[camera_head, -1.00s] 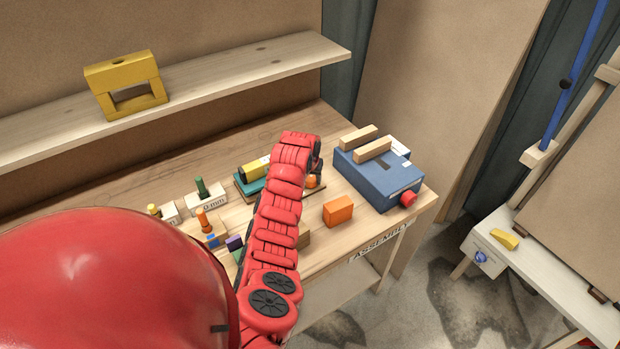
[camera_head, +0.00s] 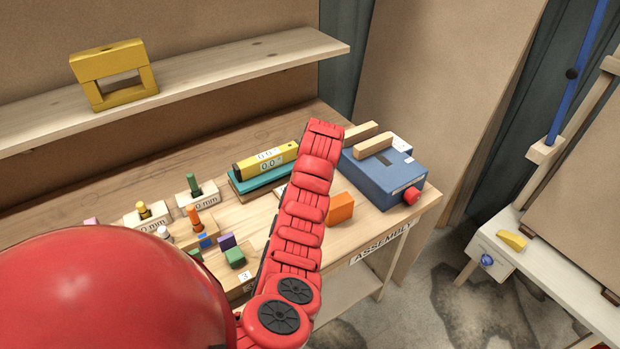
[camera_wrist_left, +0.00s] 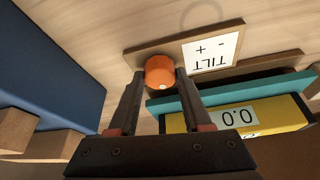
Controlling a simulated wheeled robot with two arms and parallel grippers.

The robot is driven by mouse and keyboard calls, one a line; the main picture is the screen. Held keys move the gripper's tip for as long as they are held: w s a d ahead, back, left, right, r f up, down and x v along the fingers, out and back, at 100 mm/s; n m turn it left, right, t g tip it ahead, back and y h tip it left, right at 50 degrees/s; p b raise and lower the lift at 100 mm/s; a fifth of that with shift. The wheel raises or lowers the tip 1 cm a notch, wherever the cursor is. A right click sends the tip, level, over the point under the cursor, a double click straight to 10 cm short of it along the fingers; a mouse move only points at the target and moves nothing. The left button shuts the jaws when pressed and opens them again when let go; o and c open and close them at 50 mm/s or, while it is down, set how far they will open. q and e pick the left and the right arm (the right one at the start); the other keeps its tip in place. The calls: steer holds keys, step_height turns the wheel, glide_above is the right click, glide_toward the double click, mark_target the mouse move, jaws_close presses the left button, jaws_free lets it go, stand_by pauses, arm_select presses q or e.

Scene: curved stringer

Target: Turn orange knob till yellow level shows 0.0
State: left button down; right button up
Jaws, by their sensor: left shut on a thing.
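The orange knob (camera_wrist_left: 160,68) is on a wooden plate with a TILT label (camera_wrist_left: 212,47) marked plus and minus. My left gripper (camera_wrist_left: 160,77) has its two fingers on either side of the knob and is shut on it. The yellow level (camera_wrist_left: 287,112) lies on a teal block (camera_wrist_left: 268,86) beside the plate. Its display reads 0.0, upside down in the wrist view. In the head view the level (camera_head: 283,154) also reads 0.0°. There my red arm hides the knob and the left gripper. My right gripper is not in view.
A blue box (camera_head: 378,180) with a red knob and wooden bars stands right of my arm. An orange block (camera_head: 341,206) lies near the bench's front edge. Several small pegs and labelled blocks stand on the left. A yellow frame (camera_head: 118,98) sits on the shelf.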

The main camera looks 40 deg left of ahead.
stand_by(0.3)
arm_select(q)
steer(key=shift+c, duration=1.7)
jaws_free()
steer(key=shift+r, duration=0.1)
steer(key=b+v, duration=0.2)
steer(key=v, duration=1.5)
steer(key=shift+r, duration=0.15)
